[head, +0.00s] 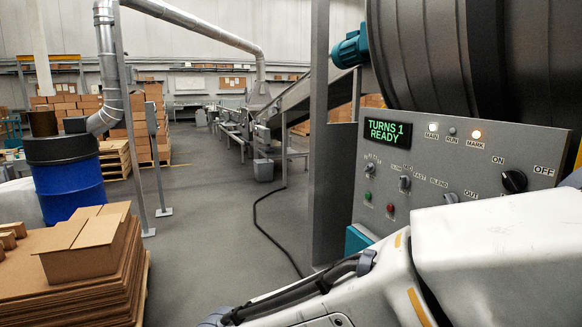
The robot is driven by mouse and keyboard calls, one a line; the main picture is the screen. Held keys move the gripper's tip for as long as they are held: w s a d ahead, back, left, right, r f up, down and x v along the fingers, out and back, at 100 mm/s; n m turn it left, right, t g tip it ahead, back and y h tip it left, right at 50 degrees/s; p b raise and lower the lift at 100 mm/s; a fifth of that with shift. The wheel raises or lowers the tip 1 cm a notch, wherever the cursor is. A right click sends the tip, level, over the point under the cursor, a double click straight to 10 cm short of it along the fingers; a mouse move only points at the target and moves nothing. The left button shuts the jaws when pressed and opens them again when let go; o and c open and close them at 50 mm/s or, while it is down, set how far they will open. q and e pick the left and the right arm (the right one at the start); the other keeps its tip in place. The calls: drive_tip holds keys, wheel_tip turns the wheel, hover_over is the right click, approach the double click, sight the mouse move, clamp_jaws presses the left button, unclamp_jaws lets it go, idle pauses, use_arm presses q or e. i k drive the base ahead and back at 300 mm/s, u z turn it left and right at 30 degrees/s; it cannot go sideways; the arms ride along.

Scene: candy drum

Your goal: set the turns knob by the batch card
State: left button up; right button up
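The grey control panel (470,150) stands at the right in the head view. Its display (383,133) reads "TURNS 1 READY" in green. A row of small knobs runs below it: a left knob (370,168), a middle knob (404,182) by slow/fast lettering, and one (450,197) near "OUT". A black main switch (513,181) sits by "ON" and "OFF". I cannot read which knob is labelled turns. My white arm covers the panel's lower right. I see no batch card. Neither gripper is in view.
MAIN (433,127) and MARK (476,134) lamps are lit; RUN (452,131) looks dark. A large dark drum (440,55) stands behind the panel. Stacked cardboard (80,275) and a blue barrel (68,180) are at the left. The floor between is open, with a black cable (268,230).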

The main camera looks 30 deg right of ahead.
sight(370, 169)
drive_tip(key=u, duration=0.2)
drive_tip(key=i, duration=1.5)
drive_tip(key=z, duration=1.1)
drive_tip(key=i, duration=0.5)
drive_tip(key=z, duration=0.5)
